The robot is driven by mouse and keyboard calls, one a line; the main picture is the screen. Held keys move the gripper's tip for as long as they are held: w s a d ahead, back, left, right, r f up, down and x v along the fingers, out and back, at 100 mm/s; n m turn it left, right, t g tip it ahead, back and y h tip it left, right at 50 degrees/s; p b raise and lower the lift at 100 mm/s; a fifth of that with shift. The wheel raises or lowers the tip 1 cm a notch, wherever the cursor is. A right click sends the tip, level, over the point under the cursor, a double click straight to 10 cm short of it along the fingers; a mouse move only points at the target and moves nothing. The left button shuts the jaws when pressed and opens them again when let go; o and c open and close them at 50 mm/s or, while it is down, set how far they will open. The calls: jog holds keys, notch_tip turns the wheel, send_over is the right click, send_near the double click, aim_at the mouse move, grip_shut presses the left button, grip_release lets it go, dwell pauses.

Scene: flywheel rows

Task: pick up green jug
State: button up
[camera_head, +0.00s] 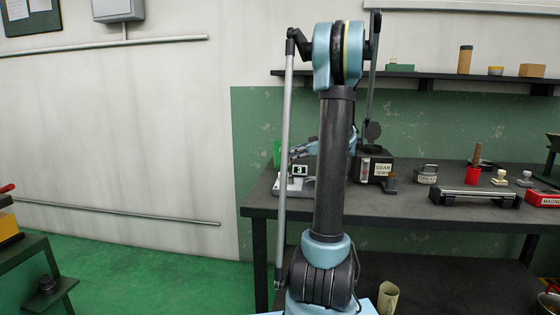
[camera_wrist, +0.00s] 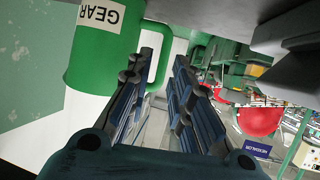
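The green jug (camera_wrist: 103,48) fills the upper left of the wrist view, with a white label reading "GEAR" and a green handle (camera_wrist: 161,64) on its right side. In the head view a green part of the jug (camera_head: 278,153) shows at the left end of the workbench, mostly hidden by my gripper (camera_head: 296,152). In the wrist view my gripper (camera_wrist: 164,82) has its two fingers apart with a gap between them. The handle's outer bar appears between the fingers. Whether either finger touches it I cannot tell.
A wall shelf (camera_head: 430,78) hangs above.

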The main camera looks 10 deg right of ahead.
jog(key=shift+x, duration=3.2)
jog(key=shift+s+f, duration=0.1)
jog(key=shift+s, duration=0.15)
grip_shut()
